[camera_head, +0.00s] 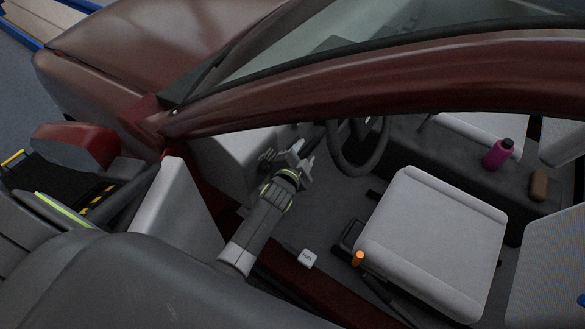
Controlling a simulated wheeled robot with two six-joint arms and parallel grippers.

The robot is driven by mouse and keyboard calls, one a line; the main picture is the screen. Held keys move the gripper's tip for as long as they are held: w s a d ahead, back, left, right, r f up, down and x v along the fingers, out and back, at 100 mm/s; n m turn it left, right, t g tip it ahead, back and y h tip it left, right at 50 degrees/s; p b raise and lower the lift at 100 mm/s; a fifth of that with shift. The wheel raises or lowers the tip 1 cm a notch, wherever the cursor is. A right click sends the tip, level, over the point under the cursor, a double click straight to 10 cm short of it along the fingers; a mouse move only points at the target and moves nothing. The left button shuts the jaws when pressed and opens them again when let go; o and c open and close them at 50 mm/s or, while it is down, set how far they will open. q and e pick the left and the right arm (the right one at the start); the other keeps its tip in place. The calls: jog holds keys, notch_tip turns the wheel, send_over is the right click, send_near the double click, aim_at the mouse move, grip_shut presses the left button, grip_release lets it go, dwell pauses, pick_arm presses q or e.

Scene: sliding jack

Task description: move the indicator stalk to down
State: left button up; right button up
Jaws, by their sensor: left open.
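The steering wheel (377,155) is a dark ring inside the car, under the roof edge, which cuts off its top. I cannot clearly make out the indicator stalk. A short dark shape left of the wheel could be it, but it is too small to tell. My left gripper (303,158) reaches in through the door opening and is open. Its fingers point toward the wheel and stop a little left of its rim. Nothing shows between them. My right gripper is not in view.
The dark red roof rail (400,75) and door sill (325,292) frame the opening. A grey seat (435,240) stands right of my arm. An orange-topped lever (358,259) is beside the seat, and a small white tag (308,259) is by the sill.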

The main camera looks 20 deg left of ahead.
pick_arm(q)
jog(key=p+v, duration=0.9)
jog(key=v, duration=0.7)
jog(key=shift+s+r, duration=0.2)
jog(key=shift+s, duration=0.1)
jog(key=shift+d, duration=0.1)
